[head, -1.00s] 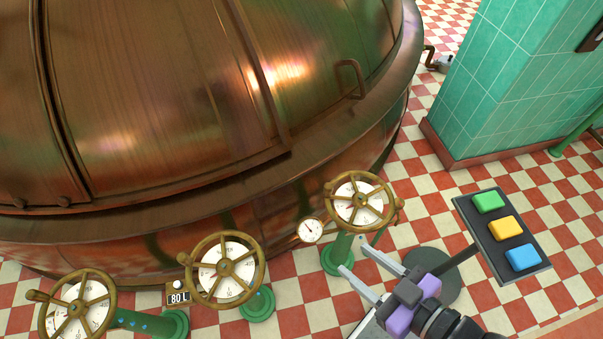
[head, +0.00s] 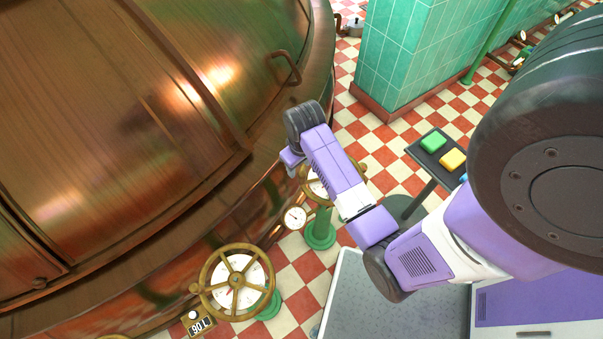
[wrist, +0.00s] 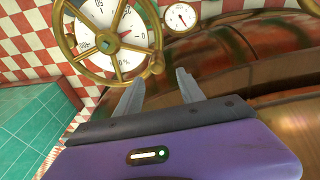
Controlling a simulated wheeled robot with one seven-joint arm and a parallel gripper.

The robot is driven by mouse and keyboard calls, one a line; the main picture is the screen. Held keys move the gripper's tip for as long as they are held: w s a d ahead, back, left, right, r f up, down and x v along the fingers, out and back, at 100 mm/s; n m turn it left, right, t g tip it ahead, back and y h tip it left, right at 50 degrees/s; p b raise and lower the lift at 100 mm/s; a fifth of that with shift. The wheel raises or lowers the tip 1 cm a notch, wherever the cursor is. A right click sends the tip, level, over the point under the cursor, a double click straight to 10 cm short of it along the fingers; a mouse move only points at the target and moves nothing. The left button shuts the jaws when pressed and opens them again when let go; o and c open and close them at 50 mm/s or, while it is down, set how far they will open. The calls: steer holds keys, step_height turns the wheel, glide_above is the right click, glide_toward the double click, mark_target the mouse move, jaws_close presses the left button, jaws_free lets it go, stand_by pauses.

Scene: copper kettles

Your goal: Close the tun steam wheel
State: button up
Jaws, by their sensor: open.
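A brass handwheel (head: 357,170) over a white dial stands on a green pedestal beside the copper vessel, partly hidden by my arm in the head view. The wrist view shows this wheel (wrist: 68,42) large at upper left, with its spokes, dial and rim knob. My gripper (wrist: 160,77) is open and empty. Its two fingers point towards the wheel's lower right side; whether either touches the rim cannot be told. A second brass wheel (head: 236,284) with a white dial stands lower left in the head view. No readable label tells which is the tun steam wheel.
The copper vessel (head: 120,130) fills the left. A small gauge (head: 295,217) sits between the wheels. A button panel (head: 418,152) on a post and a green tiled pillar (head: 400,50) stand right. A small number plate (head: 199,325) is at bottom left.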

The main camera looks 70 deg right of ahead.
mark_target(302, 173)
steer(key=shift+s+d+r+g+y, duration=0.1)
steer(key=shift+s+r+g+y, duration=0.05)
steer(key=shift+r+g+y, duration=0.15)
steer(key=shift+s+d+r+g+y, duration=0.1)
steer(key=shift+s+r+y, duration=0.1)
steer(key=shift+r, duration=0.2)
steer(key=shift+a, duration=0.1)
step_height(302, 173, down, 8)
steer(key=shift+s+r, duration=0.1)
steer(key=shift+r, duration=0.05)
jaws_close()
stand_by(1.1)
